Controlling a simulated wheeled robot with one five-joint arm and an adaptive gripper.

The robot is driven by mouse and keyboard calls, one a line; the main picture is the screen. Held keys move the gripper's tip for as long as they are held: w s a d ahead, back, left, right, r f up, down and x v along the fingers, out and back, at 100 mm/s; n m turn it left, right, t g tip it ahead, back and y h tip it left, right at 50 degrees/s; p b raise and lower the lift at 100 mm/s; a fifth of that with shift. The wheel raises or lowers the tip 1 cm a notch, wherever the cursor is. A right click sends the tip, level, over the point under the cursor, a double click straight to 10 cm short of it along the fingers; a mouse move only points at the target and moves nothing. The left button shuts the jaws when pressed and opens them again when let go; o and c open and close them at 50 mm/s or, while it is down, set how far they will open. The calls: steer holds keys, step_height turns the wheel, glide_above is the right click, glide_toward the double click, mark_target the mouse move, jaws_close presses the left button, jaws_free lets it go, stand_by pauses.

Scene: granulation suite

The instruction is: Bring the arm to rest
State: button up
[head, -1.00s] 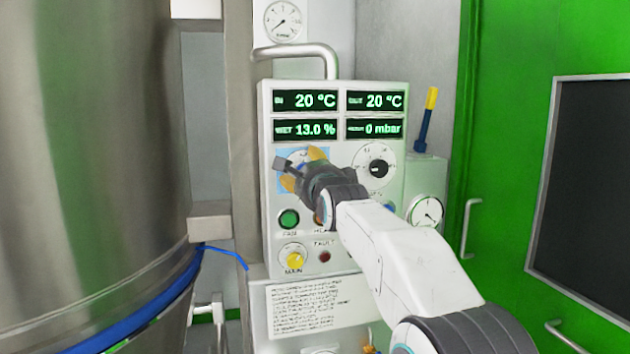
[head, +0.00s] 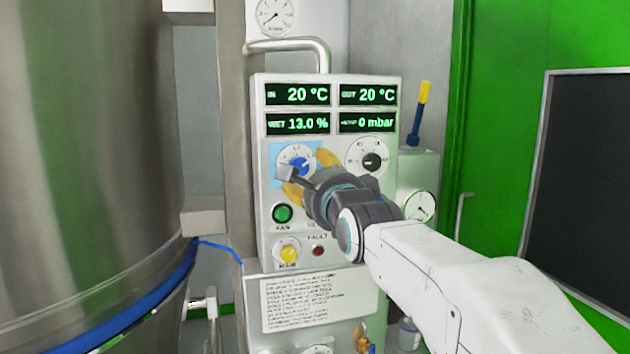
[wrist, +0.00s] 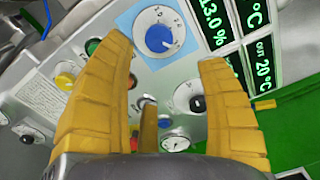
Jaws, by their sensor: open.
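My gripper (head: 310,176) is in front of the control panel (head: 262,200), over its middle. Its yellow fingers are apart and empty, as the wrist view (wrist: 165,95) shows. A dial with a blue knob on a blue square (head: 281,155) is just behind the fingers, partly covered in the head view. The wrist view shows this blue knob (wrist: 158,38) beyond the fingers with nothing around it. My white arm reaches in from the lower right.
A large steel vessel (head: 85,140) stands at the left. A black-knob dial (head: 372,160), green button (head: 282,213), yellow knob (head: 288,252) and gauge (head: 420,206) are close by. A pipe handle (head: 300,45) juts above the panel. A green door (head: 500,120) stands at the right.

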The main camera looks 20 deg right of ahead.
steer(key=shift+s, duration=0.1)
stand_by(0.3)
steer(key=s+f+n+g, duration=0.5)
steer(key=f+n, duration=0.4)
steer(key=f, duration=0.3)
steer(key=s+f+n+g, duration=0.5)
steer(key=f+n, duration=0.3)
steer(key=f, duration=0.4)
steer(key=s+f+n+g+p, duration=0.1)
steer(key=s+f+n+g, duration=0.15)
steer(key=s, duration=0.45)
steer(key=s+f+n+g+p, duration=0.2)
steer(key=s+f, duration=0.2)
steer(key=s, duration=0.3)
steer(key=s+r+p, duration=0.5)
steer(key=s+p, duration=0.1)
steer(key=s, duration=0.2)
steer(key=shift+s, duration=0.35)
